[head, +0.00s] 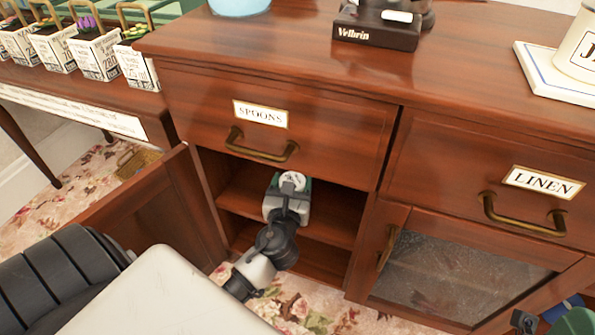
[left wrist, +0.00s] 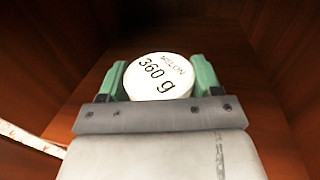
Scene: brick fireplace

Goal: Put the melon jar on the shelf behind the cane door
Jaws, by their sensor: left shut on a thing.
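The melon jar shows in the left wrist view as a round white lid (left wrist: 160,75) marked "MELON 360 g". In the head view its white top (head: 292,179) shows between the fingers. My left gripper (head: 290,188) is shut on the jar and reaches into the open compartment under the SPOONS drawer. The jar is in front of or over the middle shelf (head: 240,201); whether it touches the shelf is hidden. The compartment's door (head: 150,215) stands swung open to the left; its cane face does not show. A green and dark part at the lower right may be my right gripper (head: 568,318), cut off.
The SPOONS drawer (head: 275,123) is shut just above the opening. The glazed door (head: 450,280) under the LINEN drawer (head: 520,185) is shut. A side table with potted plants (head: 95,55) stands at the left. Free shelf room shows right of my gripper.

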